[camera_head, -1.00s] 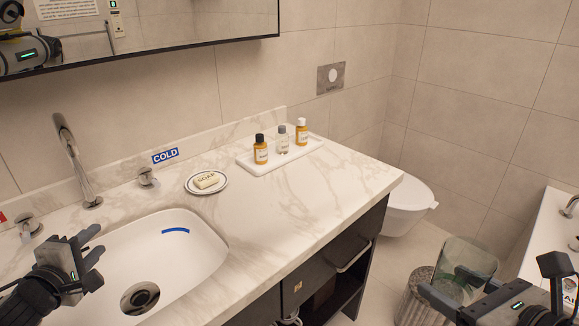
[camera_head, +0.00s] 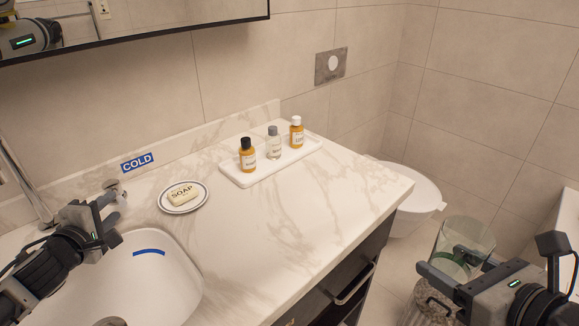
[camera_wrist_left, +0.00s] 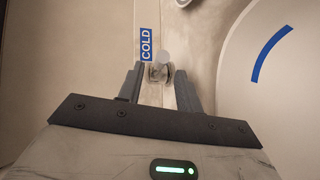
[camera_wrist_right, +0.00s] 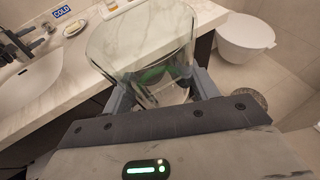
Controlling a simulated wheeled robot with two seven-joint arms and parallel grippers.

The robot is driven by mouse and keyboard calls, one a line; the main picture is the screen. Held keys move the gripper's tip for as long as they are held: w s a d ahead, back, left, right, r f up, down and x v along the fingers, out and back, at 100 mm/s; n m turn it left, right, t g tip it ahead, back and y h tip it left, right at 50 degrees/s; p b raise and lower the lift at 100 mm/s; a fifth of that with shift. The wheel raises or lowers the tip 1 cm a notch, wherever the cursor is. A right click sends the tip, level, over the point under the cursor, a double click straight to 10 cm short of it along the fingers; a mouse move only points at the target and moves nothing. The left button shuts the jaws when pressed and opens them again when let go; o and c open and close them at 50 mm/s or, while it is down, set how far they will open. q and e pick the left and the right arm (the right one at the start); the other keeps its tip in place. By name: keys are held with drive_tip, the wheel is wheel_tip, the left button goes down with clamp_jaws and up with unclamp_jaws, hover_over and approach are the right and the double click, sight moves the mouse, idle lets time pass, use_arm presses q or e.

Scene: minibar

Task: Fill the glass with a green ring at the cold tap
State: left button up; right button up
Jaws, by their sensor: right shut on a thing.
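The clear glass (camera_head: 466,236) with a green ring is in my right gripper (camera_head: 447,268), right of the counter. In the right wrist view the glass (camera_wrist_right: 145,40) stands between the two fingers, its green band behind the clear wall; it looks empty. My left gripper (camera_head: 108,212) is open at the cold tap handle (camera_head: 114,188). In the left wrist view the handle (camera_wrist_left: 160,72) lies between the fingertips; contact cannot be told. The blue COLD label (camera_head: 137,162) is on the backsplash beside it. The tap spout (camera_head: 28,190) is at the left edge, partly cut off.
The sink basin (camera_head: 150,285) has a blue mark on its wall. A soap dish (camera_head: 183,204) and a white tray (camera_head: 240,179) with several small bottles stand on the counter. The counter's front right is clear. A toilet (camera_head: 415,200) is beyond it.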

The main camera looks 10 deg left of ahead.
sight(130, 207)
use_arm(q)
drive_tip(key=x, duration=0.7)
drive_tip(key=shift+r, duration=0.1)
clamp_jaws()
